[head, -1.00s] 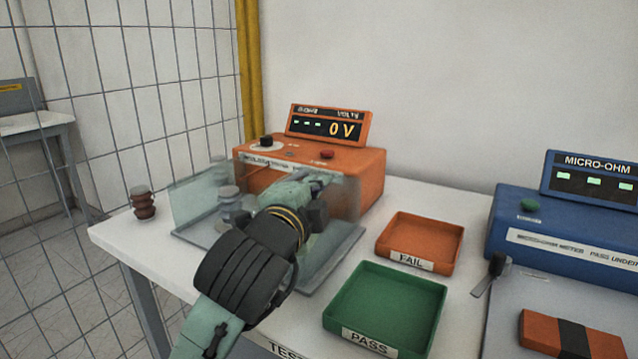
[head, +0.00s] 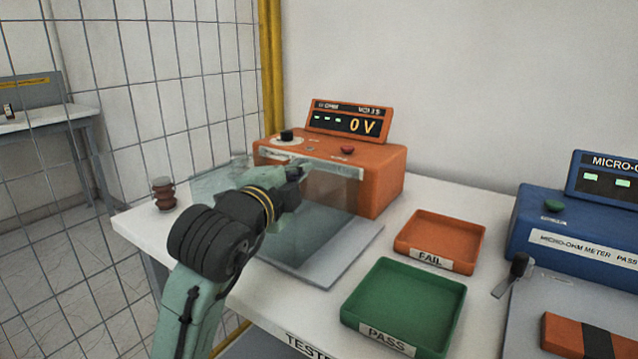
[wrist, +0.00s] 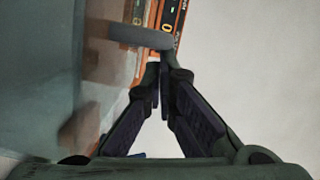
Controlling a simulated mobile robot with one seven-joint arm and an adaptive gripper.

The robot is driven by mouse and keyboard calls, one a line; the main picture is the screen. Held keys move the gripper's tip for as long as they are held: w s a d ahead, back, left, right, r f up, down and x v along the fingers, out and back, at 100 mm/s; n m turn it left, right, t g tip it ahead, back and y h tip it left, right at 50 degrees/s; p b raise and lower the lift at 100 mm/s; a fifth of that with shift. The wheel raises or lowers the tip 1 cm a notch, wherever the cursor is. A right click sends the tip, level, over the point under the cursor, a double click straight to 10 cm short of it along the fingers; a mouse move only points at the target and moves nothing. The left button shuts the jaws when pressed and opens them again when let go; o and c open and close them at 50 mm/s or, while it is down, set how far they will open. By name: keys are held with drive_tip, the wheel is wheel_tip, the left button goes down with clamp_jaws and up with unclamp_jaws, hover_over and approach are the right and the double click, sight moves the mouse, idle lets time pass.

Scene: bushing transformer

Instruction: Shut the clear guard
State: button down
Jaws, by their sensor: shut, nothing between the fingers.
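The clear guard (head: 215,182) is a see-through, greenish panelled cover over a grey base plate (head: 335,255), in front of the orange tester (head: 385,180). Its left part shows beside my arm; its exact tilt is hard to tell. My gripper (head: 298,174) is shut and empty, at the guard in front of the tester's face. In the wrist view, the fingertips (wrist: 163,72) are close together near a grey bar (wrist: 138,37), and a translucent panel fills the left side. I cannot tell whether they touch. My arm hides the middle of the guard.
A brown ribbed bushing (head: 163,193) stands at the table's left corner. An orange FAIL tray (head: 440,232) and a green PASS tray (head: 402,300) lie to the right. A blue micro-ohm meter (head: 560,225) stands further right. A wire mesh fence (head: 150,100) rises at left.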

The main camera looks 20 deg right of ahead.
drive_tip(key=w+a, duration=0.7)
drive_tip(key=w, duration=0.2)
drive_tip(key=shift+w+a+b, duration=0.25)
drive_tip(key=shift+b, duration=0.15)
